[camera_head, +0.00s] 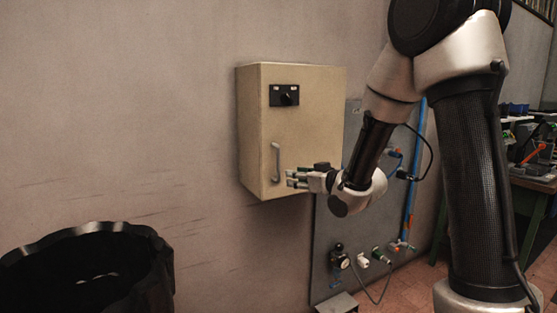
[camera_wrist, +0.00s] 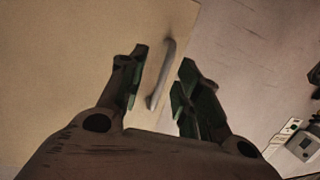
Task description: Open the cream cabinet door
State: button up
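The cream cabinet (camera_head: 300,110) hangs on the wall, and its door looks shut. A grey bar handle (camera_head: 276,162) stands upright low on the left part of the door. A black plate with a dark knob (camera_head: 284,96) sits above the handle. My gripper (camera_head: 290,179) is close to the handle, just right of its lower end. In the wrist view my gripper (camera_wrist: 160,85) is open, and the handle (camera_wrist: 161,75) shows between and beyond its two green-padded fingers. I see no contact with the handle.
A black ribbed bin (camera_head: 150,270) stands at the lower left. A grey panel (camera_head: 335,235) with fittings and a blue pipe (camera_head: 415,170) is right of and below the cabinet. A workbench (camera_head: 530,180) is at the far right. The wall left of the cabinet is clear.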

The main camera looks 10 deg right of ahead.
notch_tip(320, 180, up, 4)
jog(key=a+t+y, duration=0.1)
send_over(278, 178)
jog(key=shift+w+d+r+t+y, duration=0.15)
jog(key=shift+w+t+y, duration=0.15)
jog(key=shift+w, duration=0.05)
grip_shut()
